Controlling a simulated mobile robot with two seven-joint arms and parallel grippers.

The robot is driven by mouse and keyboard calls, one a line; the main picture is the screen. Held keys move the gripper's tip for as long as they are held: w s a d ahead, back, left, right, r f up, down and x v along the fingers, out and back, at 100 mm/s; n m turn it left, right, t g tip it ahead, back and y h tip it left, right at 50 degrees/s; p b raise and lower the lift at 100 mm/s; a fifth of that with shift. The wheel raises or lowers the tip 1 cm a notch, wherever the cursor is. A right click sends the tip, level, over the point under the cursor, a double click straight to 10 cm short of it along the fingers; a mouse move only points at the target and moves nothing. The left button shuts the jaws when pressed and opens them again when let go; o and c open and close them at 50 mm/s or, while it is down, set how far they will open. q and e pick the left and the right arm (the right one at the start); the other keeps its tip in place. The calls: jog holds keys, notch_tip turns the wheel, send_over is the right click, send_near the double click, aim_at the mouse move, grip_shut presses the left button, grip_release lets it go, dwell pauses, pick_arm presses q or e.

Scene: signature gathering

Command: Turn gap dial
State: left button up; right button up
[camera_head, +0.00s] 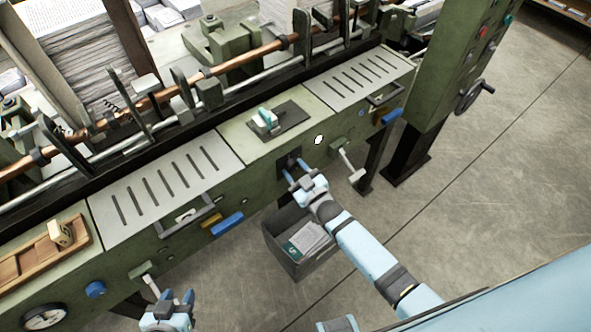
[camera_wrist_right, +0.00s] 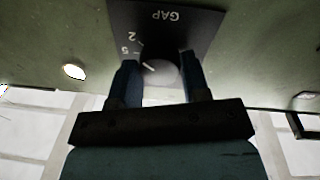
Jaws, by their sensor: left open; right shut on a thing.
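In the head view the right gripper (camera_head: 297,178) reaches the dark dial plate (camera_head: 287,160) and covers most of the knob. My left gripper (camera_head: 172,302) is open and empty at the bottom left, below the machine's front and apart from it.
A grey bin (camera_head: 290,262) with papers stands on the floor below the dial. A lever (camera_head: 350,163) sticks out right of my right gripper. A blue handle (camera_head: 227,223) and another lever (camera_head: 147,277) are to the left. Floor at the right is clear.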

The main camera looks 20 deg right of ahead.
jog(key=o, duration=0.9)
jog(key=shift+s, duration=0.1)
jog(key=b+v, duration=0.1)
jog(key=v, duration=1.2)
jog(key=shift+s+d, duration=0.2)
jog(key=shift+s, duration=0.15)
